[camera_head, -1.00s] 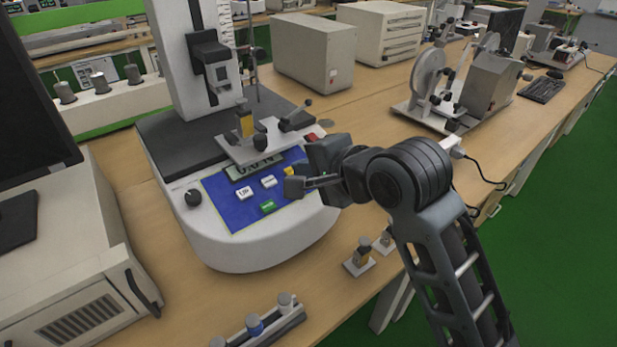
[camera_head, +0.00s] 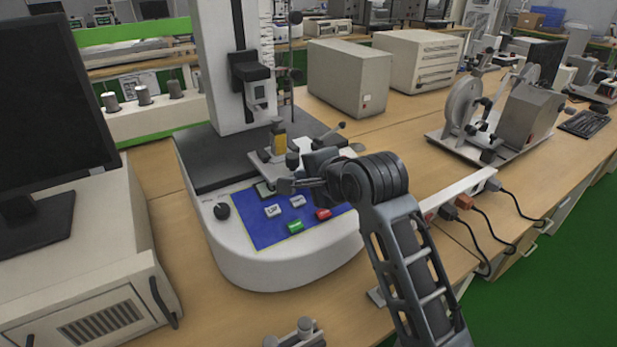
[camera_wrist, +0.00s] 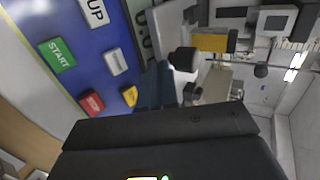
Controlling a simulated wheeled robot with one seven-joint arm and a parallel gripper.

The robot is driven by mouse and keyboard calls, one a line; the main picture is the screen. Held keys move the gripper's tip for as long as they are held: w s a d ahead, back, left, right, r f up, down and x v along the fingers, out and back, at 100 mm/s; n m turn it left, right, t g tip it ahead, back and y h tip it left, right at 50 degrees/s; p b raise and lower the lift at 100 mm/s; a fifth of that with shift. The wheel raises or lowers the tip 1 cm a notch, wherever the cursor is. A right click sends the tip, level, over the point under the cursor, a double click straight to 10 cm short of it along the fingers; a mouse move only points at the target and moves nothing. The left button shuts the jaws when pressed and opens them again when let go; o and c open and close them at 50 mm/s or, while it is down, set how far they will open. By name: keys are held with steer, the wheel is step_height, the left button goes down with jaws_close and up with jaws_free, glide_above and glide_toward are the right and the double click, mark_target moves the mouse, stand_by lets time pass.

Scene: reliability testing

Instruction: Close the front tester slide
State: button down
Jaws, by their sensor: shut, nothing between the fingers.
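The tester (camera_head: 285,272) stands on the bench with a white rounded base, a blue button panel and a dark platform. Its front slide (camera_head: 262,170) is a light plate carrying a yellow clamp (camera_head: 279,146) and dark knobs. The plate sits at the platform's front, by the panel's back edge. My gripper (camera_head: 286,186) is shut and empty, just in front of the slide and above the panel. My arm hides the slide's right part. In the wrist view the dark fingers (camera_wrist: 158,88) reach toward a black slide knob (camera_wrist: 185,60); I cannot tell whether they touch.
The tester's column (camera_head: 232,80) and dark head (camera_head: 255,85) rise behind the slide. A monitor (camera_head: 45,120) on a white case stands left. A grey box (camera_head: 350,78) and a wheeled device (camera_head: 500,115) stand right. Start (camera_head: 295,227) and other buttons lie below my gripper.

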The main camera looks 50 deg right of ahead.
mark_target(288, 159)
steer(key=w, duration=0.2)
steer(key=w+d, duration=0.1)
steer(key=w, duration=0.1)
steer(key=w+d+p, duration=0.1)
steer(key=w, duration=0.2)
steer(key=shift+s, duration=0.1)
